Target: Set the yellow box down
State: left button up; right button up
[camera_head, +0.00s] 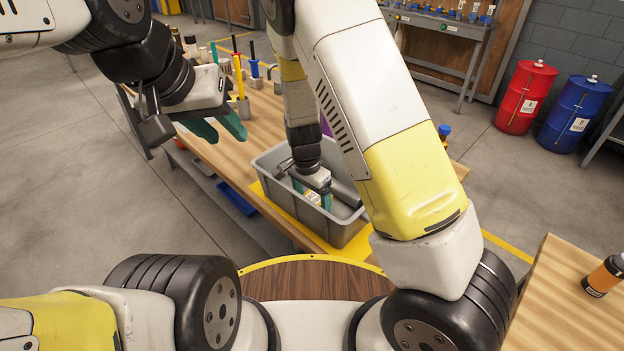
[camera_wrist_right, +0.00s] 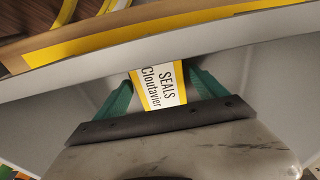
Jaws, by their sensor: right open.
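The yellow box (camera_head: 313,198) sits low inside the grey bin (camera_head: 345,233). In the right wrist view the yellow box (camera_wrist_right: 160,84) shows a white label reading "SEALS Cloutavier". My right gripper (camera_head: 311,190) reaches down into the bin. In its wrist view the teal fingers stand on both sides of the box, open; the bottom of the box is hidden. My left gripper (camera_head: 218,128) is open and empty, over the left part of the workbench, away from the bin.
The bin stands on a yellow mat (camera_head: 262,200) on the wooden workbench (camera_head: 215,158). Tools with coloured handles (camera_head: 238,80) and several bottles stand at the back left. A black-and-orange can (camera_head: 606,275) is on another table at the right. Bin walls surround my right gripper.

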notch_tip(320, 180, up, 11)
jog(key=a, duration=0.1)
jog(key=s+d+r+n+t+y, duration=0.1)
jog(key=s+d+r+n+t, duration=0.1)
jog(key=s+d+r+n, duration=0.2)
jog(key=s+d+r+n+t+y, duration=0.2)
jog(key=s+d+r+n, duration=0.3)
jog(key=s+d+r, duration=0.6)
notch_tip(320, 180, up, 7)
jog(key=shift+s+d+f+t, duration=0.15)
jog(key=shift+s+t, duration=0.45)
jog(key=shift+s, duration=0.5)
jog(key=shift+c, duration=0.2)
